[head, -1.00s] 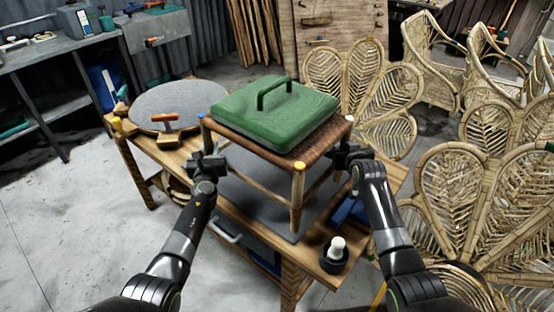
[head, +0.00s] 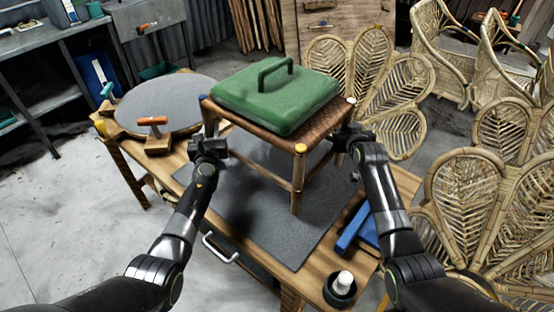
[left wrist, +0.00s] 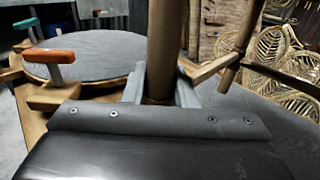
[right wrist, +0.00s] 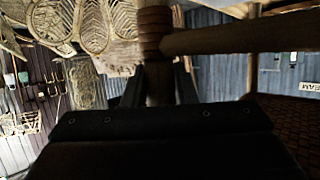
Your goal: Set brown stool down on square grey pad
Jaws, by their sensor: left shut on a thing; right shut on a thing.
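The brown stool (head: 318,138) is upright in the head view, over the square grey pad (head: 255,215) on the wooden workbench. A green lidded block with a handle (head: 276,92) lies on its seat. My left gripper (head: 213,148) is shut on a left leg of the stool; the leg also shows between the jaws in the left wrist view (left wrist: 161,50). My right gripper (head: 347,135) is shut on a right leg, seen in the right wrist view (right wrist: 156,85). The near leg's foot appears over the pad; whether it touches cannot be told.
A round grey disc (head: 170,103) with an orange-handled clamp (head: 153,122) sits at the bench's left end. A blue tool (head: 352,226) and a white-capped bottle in a dark cup (head: 341,284) lie at the front right. Rattan chairs (head: 470,200) crowd the right.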

